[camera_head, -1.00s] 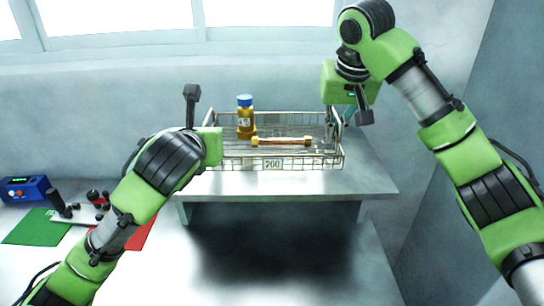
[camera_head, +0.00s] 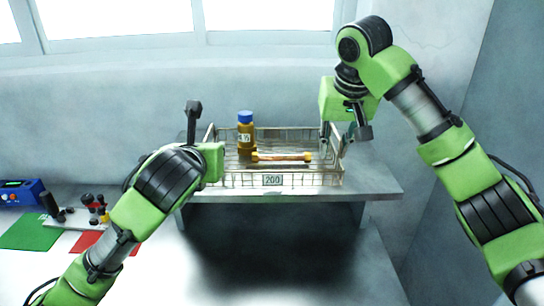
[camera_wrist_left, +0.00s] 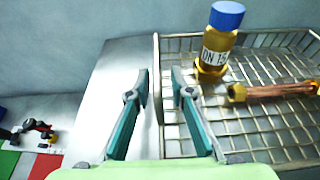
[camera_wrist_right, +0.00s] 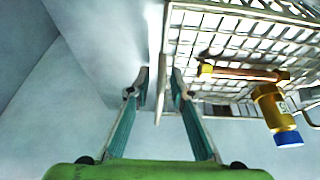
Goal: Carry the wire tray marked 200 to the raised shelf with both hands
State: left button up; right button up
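The wire tray marked 200 (camera_head: 222,182) appears to rest level on the raised shelf (camera_head: 290,196). It carries an upright amber, blue-capped cylinder (camera_head: 246,135) and a copper rod with brass ends (camera_head: 282,157). My left gripper (camera_wrist_left: 159,75) is at the tray's left side, its fingers apart, with the side wall between them and a gap visible on each side. My right gripper (camera_wrist_right: 160,75) is likewise spread around the right side wall (camera_wrist_right: 163,60). In the head view, my left arm hides part of the tray's left end.
A blue box (camera_head: 22,194), a green mat (camera_head: 32,232), a red mat (camera_head: 88,241) and a small grey rack (camera_head: 75,217) with dark and red parts lie on the lower left bench. The shelf has bare room right of the tray. A wall stands close behind.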

pick_arm(q)
jog(key=shift+s+r, duration=0.2)
jog(key=shift+s, duration=0.2)
pick_arm(e)
jog(key=shift+w, duration=0.1)
pick_arm(q)
jog(key=v, duration=1.1)
pick_arm(e)
jog(key=v, duration=1.2)
jog(key=shift+d, duration=0.1)
